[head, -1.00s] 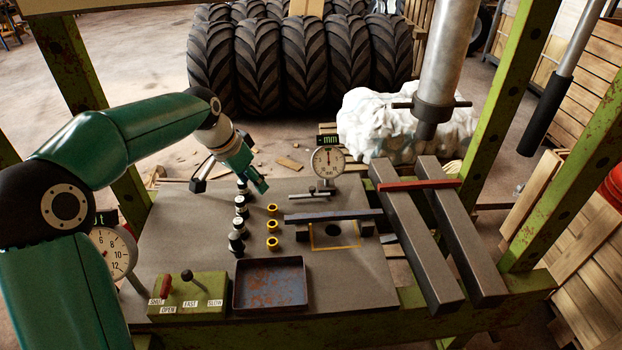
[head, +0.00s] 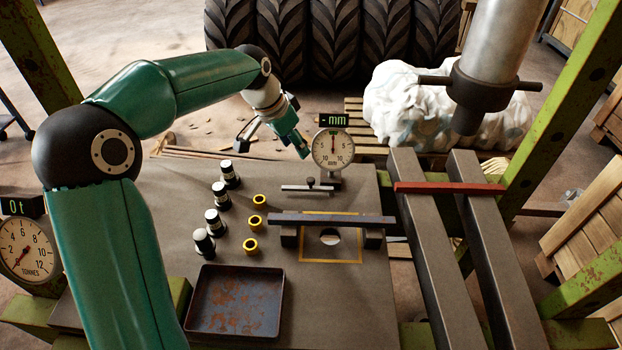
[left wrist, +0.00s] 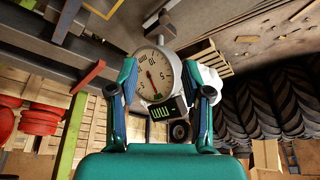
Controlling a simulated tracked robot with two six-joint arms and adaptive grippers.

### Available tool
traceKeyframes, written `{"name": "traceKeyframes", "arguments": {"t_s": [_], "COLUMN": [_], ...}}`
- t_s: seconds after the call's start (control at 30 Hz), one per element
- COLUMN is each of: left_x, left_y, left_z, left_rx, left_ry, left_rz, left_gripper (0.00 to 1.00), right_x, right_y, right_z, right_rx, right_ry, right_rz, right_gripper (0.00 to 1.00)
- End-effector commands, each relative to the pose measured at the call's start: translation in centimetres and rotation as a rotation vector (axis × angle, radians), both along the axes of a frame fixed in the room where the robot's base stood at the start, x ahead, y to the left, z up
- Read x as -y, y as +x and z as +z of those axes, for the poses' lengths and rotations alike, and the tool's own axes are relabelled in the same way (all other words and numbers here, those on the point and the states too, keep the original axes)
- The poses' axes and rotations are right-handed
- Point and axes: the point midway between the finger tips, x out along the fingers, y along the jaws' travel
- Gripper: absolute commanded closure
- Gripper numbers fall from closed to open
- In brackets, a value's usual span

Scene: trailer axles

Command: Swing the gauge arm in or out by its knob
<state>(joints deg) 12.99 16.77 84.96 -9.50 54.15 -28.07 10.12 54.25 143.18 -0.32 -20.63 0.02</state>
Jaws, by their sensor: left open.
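The gauge (head: 333,150) has a round white dial under a black "mm" display and stands at the back of the grey plate. Its thin metal arm (head: 294,188) lies low in front of the dial, with a small dark knob (head: 311,182) on top. My left gripper (head: 273,140) is open and empty, left of the dial and above the plate's back edge, apart from the knob. In the left wrist view the dial (left wrist: 153,72) appears upside down between the open fingers (left wrist: 165,92). My right gripper is not in view.
Several black-and-white pins (head: 215,222) and yellow-rimmed bushings (head: 259,201) stand left of a dark bar (head: 332,220). A rusty tray (head: 235,302) sits in front. Two steel beams (head: 428,240) and a hanging ram (head: 482,90) are on the right.

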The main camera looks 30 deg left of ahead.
Motion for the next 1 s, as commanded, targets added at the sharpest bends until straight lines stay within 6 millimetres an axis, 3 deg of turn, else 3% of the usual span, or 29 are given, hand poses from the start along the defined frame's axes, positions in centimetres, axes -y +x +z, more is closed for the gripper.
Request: {"name": "traceKeyframes", "arguments": {"t_s": [0.23, 0.7, 1.0], "left_x": [-1.1, -0.6, -0.4], "left_y": [0.1, 3.5, 4.6], "left_z": [-3.3, -12.3, -14.9], "left_rx": [-0.005, -0.004, -0.002], "left_ry": [-0.001, 0.000, 0.000], "left_rz": [0.029, 0.036, 0.038], "left_gripper": [0.51, 0.51, 0.51], "right_x": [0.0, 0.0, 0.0], "right_y": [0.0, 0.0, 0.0], "right_z": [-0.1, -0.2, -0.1], "right_rx": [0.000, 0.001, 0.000], "right_ry": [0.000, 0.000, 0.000], "right_rz": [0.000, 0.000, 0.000], "right_gripper": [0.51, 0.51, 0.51]}}
